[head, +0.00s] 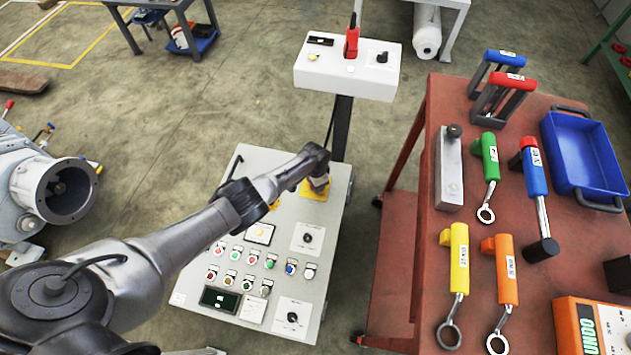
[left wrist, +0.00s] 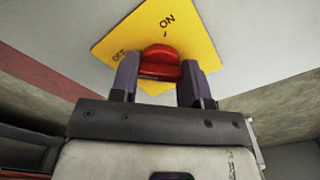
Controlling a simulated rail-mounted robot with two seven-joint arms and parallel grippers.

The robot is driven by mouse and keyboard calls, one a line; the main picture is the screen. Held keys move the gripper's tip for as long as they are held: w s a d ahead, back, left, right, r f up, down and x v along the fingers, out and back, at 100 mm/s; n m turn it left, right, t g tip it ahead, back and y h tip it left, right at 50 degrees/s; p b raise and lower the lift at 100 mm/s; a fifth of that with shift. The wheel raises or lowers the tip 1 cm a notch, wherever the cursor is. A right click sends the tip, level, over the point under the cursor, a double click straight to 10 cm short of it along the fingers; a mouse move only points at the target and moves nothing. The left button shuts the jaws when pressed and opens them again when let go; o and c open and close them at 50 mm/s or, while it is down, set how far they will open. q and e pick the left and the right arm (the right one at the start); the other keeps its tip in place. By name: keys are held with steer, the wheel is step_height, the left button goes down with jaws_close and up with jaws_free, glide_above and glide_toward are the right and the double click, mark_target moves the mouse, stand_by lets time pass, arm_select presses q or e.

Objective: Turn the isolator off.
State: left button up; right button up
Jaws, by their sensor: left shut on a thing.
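The isolator is a red rotary handle (left wrist: 160,54) on a yellow plate (left wrist: 203,38), marked ON above the handle and OFF to its left in the left wrist view. My left gripper (left wrist: 160,72) is shut on the red handle, with one dark finger at each end of it. In the head view the yellow plate (head: 315,194) sits near the top right of the grey control panel (head: 232,178). There my left gripper (head: 319,181) hides the handle. My right gripper is not in view.
The panel carries several coloured buttons (head: 240,278), dials and a small display (head: 219,299). A white box (head: 346,72) with a red handle stands behind on a post. A red tool table (head: 400,240) stands close on the right. Machinery (head: 55,190) is at left.

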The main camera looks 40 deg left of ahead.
arm_select(q)
steer(key=shift+n, duration=0.3)
stand_by(0.4)
steer(key=o, duration=0.9)
step_height(320, 180, up, 6)
steer(key=p, duration=0.5)
steer(key=shift+r, duration=0.25)
steer(key=shift+r+p, duration=0.4)
steer(key=shift+r, duration=0.15)
